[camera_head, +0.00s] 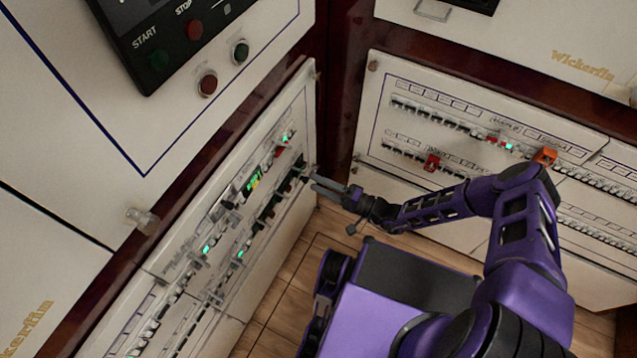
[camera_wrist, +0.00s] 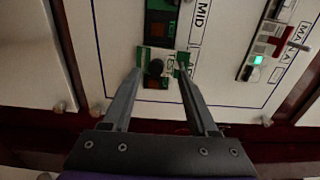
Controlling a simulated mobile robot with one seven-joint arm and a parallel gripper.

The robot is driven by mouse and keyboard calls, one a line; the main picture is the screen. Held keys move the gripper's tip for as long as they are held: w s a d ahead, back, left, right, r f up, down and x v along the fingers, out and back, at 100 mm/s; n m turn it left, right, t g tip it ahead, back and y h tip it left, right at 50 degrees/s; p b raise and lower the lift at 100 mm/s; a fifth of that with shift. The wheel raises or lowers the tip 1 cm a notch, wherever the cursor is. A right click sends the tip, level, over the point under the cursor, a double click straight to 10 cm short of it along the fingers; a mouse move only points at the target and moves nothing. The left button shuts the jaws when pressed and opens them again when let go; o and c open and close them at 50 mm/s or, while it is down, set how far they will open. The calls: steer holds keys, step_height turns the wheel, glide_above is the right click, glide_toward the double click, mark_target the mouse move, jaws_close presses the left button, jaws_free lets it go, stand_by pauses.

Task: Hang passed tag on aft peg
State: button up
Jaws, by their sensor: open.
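My gripper (camera_head: 328,186) is open at the right end of the left breaker panel in the head view. In the wrist view my gripper (camera_wrist: 160,76) has its two fingers apart, with nothing clamped between them. A small green and white tag-like piece (camera_wrist: 147,56) shows between and beyond the fingertips, with a dark round peg (camera_wrist: 156,67) in front of it. A label reading MID stands beside it. I cannot read the tag as passed, nor tell whether the fingers touch it. I cannot identify the aft peg.
The left breaker panel (camera_head: 215,232) carries rows of breakers and green lights. The right breaker panel (camera_head: 378,118) has red and orange pieces on its rows. A START/STOP control box (camera_head: 178,38) is above left. Wooden floor (camera_head: 290,290) shows between the panels.

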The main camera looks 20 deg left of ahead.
steer(key=s+d, duration=0.1)
steer(key=d, duration=1.6)
steer(key=shift+s+p, duration=0.25)
steer(key=shift+p, duration=0.15)
stand_by(3.8)
